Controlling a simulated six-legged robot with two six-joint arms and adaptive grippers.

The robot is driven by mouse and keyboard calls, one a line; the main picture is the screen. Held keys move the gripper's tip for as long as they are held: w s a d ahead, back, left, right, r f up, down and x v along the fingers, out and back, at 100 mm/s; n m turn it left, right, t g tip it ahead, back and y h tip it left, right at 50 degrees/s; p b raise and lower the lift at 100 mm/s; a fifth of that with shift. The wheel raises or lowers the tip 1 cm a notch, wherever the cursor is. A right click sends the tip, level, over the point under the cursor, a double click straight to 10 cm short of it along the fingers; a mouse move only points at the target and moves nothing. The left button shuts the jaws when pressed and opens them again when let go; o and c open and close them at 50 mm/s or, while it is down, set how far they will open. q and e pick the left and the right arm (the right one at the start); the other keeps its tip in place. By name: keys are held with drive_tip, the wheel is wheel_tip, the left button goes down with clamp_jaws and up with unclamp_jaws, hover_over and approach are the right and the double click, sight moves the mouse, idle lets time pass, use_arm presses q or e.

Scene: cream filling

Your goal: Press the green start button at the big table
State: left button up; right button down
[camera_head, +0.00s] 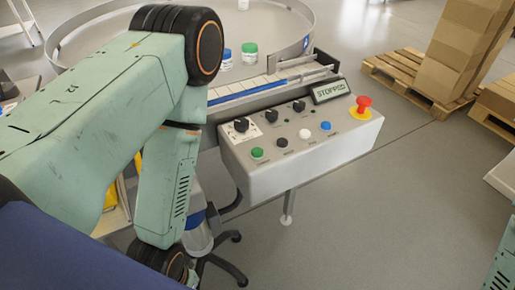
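The green start button (257,153) is at the left end of the lower row on the sloped grey control panel (330,152). Black, white and blue buttons follow to its right. A small display (330,91) on the panel reads "STOPPED". My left arm (120,110) comes in from the left and bends down just left of the panel; no part of it visibly touches the green button. Its gripper is not visible. Only a piece of my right arm (502,265) shows at the bottom right corner, and its gripper is out of view.
A red emergency-stop knob (364,104) and black rotary knobs (241,125) share the panel. Behind are a conveyor (262,90) and a round table (290,25) with jars (249,50). A chair base (232,265) is below; boxes (465,45) on a pallet (395,73) stand right.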

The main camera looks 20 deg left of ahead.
use_arm(q)
clamp_jaws()
idle(1.4)
